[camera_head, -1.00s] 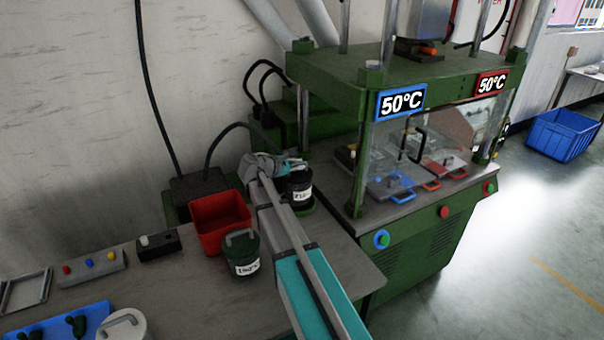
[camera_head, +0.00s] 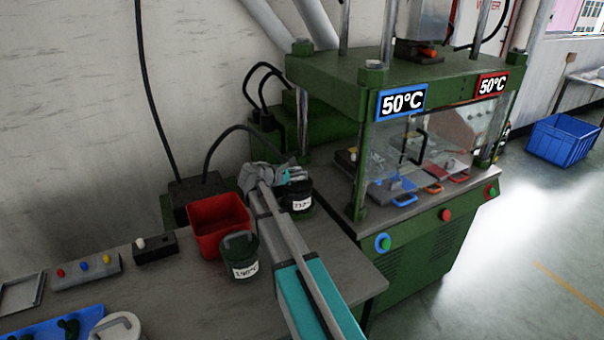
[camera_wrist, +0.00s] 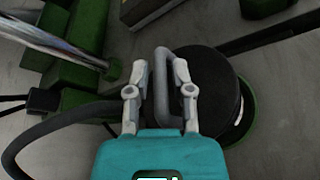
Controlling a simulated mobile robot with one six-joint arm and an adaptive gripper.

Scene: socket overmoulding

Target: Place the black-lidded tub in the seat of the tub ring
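The black-lidded tub (camera_head: 300,203) is dark with a white label and stands upright at the back of the bench, beside the press. In the wrist view its round black lid (camera_wrist: 213,82) and grey loop handle fill the centre right. My gripper (camera_wrist: 161,75) has its two fingers close on either side of the handle and appears shut on it. In the head view my gripper (camera_head: 268,176) is just left of the tub. The green tub ring (camera_wrist: 243,122) shows around the lid's right and lower right side. Whether the tub rests fully in its seat is hidden.
A red bin (camera_head: 218,222) and a green-lidded tub (camera_head: 240,256) stand left of my arm. The green press (camera_head: 330,75) with a clear guard is on the right. A control box (camera_head: 88,272) sits at left.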

